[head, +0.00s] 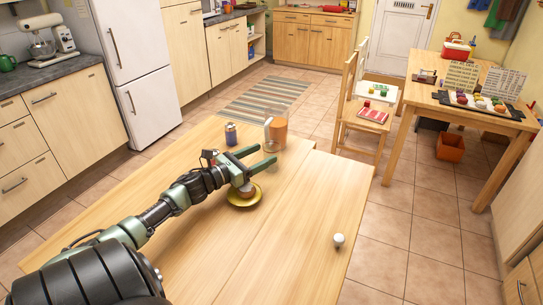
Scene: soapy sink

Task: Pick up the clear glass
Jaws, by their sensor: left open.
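A clear glass (268,120) stands upright near the far edge of the wooden table (290,215). An amber-orange shape (279,131) shows at it; I cannot tell whether that is inside the glass or a separate cup. My left gripper (263,155) is open and empty, its two fingers pointing toward the glass from the near side. The fingertips are close to the base of the glass in the picture, and the glass is not held. My right gripper is not in view.
A small dark blue can (230,134) stands left of the glass. A yellow dish (243,202) with a brownish item lies under my left wrist. A small white object (338,240) sits at the right. The table's right half is mostly clear. A chair (366,115) stands beyond.

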